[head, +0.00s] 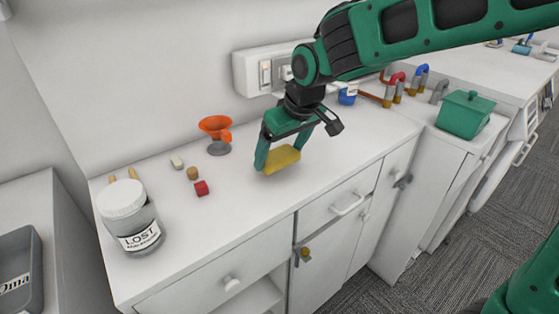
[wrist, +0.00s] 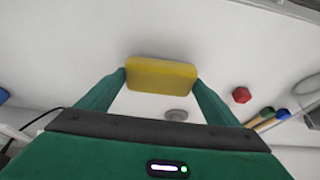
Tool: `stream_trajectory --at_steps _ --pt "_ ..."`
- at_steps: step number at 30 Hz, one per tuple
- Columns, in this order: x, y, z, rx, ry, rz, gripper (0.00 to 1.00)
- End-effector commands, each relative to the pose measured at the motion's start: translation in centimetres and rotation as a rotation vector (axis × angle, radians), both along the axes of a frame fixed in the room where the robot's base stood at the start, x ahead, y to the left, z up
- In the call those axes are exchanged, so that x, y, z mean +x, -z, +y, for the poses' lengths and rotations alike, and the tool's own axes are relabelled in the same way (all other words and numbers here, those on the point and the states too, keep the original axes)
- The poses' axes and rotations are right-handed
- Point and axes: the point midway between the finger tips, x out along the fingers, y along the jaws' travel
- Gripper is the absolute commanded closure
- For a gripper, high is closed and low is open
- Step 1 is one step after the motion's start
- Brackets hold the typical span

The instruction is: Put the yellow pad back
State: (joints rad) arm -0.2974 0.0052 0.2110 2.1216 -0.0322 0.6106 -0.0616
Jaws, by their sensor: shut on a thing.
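The yellow pad (head: 281,159) is a small rounded block between the fingers of my gripper (head: 280,160), over the white counter. My gripper is shut on it. In the wrist view the yellow pad (wrist: 161,75) spans the gap between the two green fingertips of my gripper (wrist: 160,78). I cannot tell how far the pad is above the counter, or whether it touches it.
A white counter (head: 240,215) has free room at its front. A green pot (head: 465,114) is at right.

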Motion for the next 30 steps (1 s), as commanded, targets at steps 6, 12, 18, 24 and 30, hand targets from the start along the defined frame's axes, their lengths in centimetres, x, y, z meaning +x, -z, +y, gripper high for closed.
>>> stream_trajectory --at_steps 6,12,18,24,30 --pt "-0.1 2.6 0.0 -0.002 0.000 0.002 0.36" --pt "-0.1 2.8 0.0 -0.001 0.000 -0.001 0.36" --pt "-0.1 3.0 0.0 0.000 0.000 0.000 0.12" --pt "-0.1 2.9 0.0 0.000 0.000 0.000 0.00" --pt "-0.2 2.3 0.0 0.000 -0.001 0.000 0.00"
